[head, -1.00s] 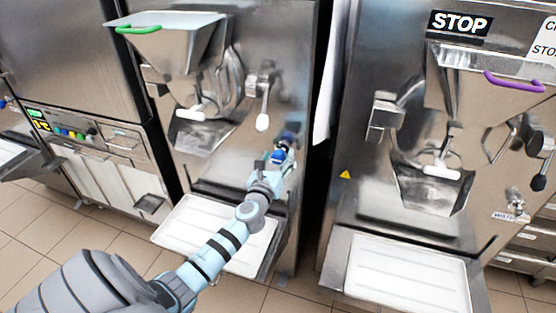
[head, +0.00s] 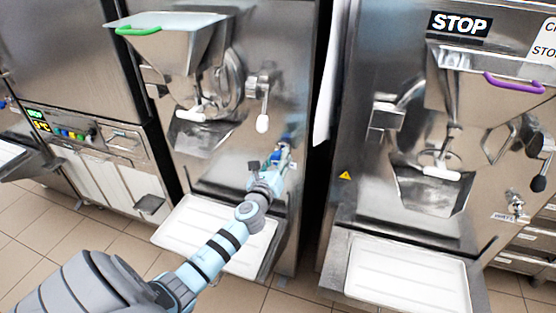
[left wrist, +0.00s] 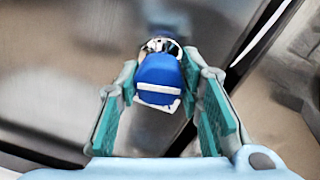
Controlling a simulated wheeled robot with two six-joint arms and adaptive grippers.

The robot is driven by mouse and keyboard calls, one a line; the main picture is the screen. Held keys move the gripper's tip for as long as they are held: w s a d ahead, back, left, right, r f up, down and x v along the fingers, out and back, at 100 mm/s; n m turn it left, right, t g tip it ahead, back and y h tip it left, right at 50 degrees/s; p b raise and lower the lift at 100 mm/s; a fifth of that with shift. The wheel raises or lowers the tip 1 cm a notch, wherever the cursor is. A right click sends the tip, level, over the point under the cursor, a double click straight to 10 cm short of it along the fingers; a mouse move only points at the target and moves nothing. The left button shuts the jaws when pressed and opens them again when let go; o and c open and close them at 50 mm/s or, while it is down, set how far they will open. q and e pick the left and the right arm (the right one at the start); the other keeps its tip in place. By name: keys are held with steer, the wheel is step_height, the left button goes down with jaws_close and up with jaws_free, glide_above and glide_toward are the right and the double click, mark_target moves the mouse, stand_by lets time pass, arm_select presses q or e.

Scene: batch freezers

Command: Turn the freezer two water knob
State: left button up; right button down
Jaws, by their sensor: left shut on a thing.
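The water knob (left wrist: 158,80) is blue with a white stripe and sits on a chrome stem at the freezer's front panel in the left wrist view. My left gripper (left wrist: 160,75) is shut on it, with one green-padded finger on each side. In the head view my left gripper (head: 280,156) reaches the lower right of the front of the freezer with the green-handled hopper (head: 210,165). There the gripper mostly hides the knob. My right gripper is not in view.
A white drip tray (head: 200,222) lies below my left forearm. A white-tipped lever (head: 262,123) hangs just above the gripper. A second freezer with a purple handle (head: 514,83) stands to the right, past a dark gap. A control panel (head: 85,138) is at left.

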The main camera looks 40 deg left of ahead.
arm_select(q)
steer(key=n, duration=0.4)
steer(key=shift+n, duration=0.3)
steer(key=shift+n+b, duration=0.35)
steer(key=shift+n, duration=2.05)
steer(key=shift+h, duration=0.3)
steer(key=o, duration=1.2)
steer(key=shift+c, duration=0.2)
steer(key=v, duration=1.2)
